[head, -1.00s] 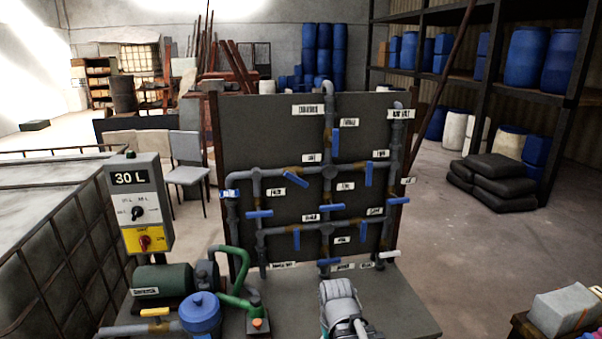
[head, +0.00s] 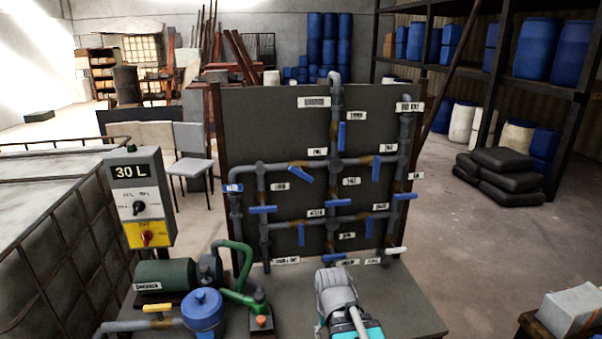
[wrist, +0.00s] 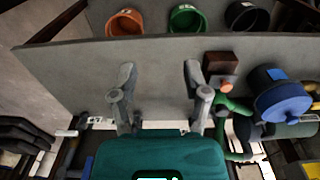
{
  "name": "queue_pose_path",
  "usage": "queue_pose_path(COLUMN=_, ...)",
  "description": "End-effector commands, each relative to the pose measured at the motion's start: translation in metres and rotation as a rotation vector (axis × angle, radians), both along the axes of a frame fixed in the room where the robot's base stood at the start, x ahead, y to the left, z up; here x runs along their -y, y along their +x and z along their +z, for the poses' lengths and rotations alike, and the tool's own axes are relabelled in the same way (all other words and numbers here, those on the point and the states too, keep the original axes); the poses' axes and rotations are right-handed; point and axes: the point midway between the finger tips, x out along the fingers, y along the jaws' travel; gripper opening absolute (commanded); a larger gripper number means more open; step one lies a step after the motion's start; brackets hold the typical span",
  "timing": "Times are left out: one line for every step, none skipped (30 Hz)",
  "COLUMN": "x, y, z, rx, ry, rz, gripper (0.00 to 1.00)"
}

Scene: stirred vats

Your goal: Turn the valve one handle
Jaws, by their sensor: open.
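Several blue valve handles sit on grey pipes on a dark upright panel (head: 285,115). They include an upright upper handle (head: 341,136), a slanted left handle (head: 301,175), an upright right handle (head: 376,168) and a level left handle (head: 262,209). The small white labels are too blurred to tell which is valve one. My arm is in front of the panel's lower part in the head view; its fingertips do not show clearly there. In the wrist view my gripper (wrist: 160,85) is open, with its two fingers apart and nothing between them.
A control box (head: 138,198) marked 30 L, a green motor (head: 167,275) and a blue-lidded pot (head: 202,310) stand left of my arm. A grey table top (head: 410,310) lies below the panel. The wrist view shows orange (wrist: 125,23), green (wrist: 187,19) and black (wrist: 246,17) round containers.

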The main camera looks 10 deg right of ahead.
Motion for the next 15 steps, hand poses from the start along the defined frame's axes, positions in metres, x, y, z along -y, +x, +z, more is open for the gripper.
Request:
queue_pose_path(x=0.001, y=0.006, z=0.002, rx=0.016, ry=-0.003, rz=0.007, gripper=0.61)
queue_pose_path(x=0.001, y=0.010, z=0.003, rx=0.030, ry=-0.006, rz=0.012, gripper=0.61)
queue_pose_path(x=0.000, y=0.016, z=0.005, rx=0.051, ry=-0.011, rz=0.026, gripper=0.61)
queue_pose_path(x=0.001, y=0.022, z=0.006, rx=0.071, ry=-0.015, rz=0.036, gripper=0.61)
queue_pose_path(x=0.002, y=0.028, z=0.008, rx=0.093, ry=-0.020, rz=0.045, gripper=0.61)
queue_pose_path(x=0.003, y=0.037, z=0.011, rx=0.126, ry=-0.029, rz=0.059, gripper=0.61)
queue_pose_path(x=0.004, y=0.045, z=0.013, rx=0.153, ry=-0.037, rz=0.071, gripper=0.61)
queue_pose_path(x=0.005, y=0.054, z=0.016, rx=0.183, ry=-0.044, rz=0.084, gripper=0.61)
queue_pose_path(x=0.007, y=0.066, z=0.021, rx=0.227, ry=-0.056, rz=0.104, gripper=0.61)
queue_pose_path(x=0.008, y=0.075, z=0.025, rx=0.261, ry=-0.067, rz=0.119, gripper=0.61)
queue_pose_path(x=0.009, y=0.086, z=0.029, rx=0.297, ry=-0.079, rz=0.136, gripper=0.61)
queue_pose_path(x=0.011, y=0.099, z=0.035, rx=0.347, ry=-0.096, rz=0.160, gripper=0.61)
queue_pose_path(x=0.012, y=0.110, z=0.040, rx=0.386, ry=-0.110, rz=0.179, gripper=0.61)
queue_pose_path(x=0.013, y=0.120, z=0.045, rx=0.424, ry=-0.125, rz=0.198, gripper=0.61)
queue_pose_path(x=0.015, y=0.134, z=0.053, rx=0.477, ry=-0.146, rz=0.224, gripper=0.61)
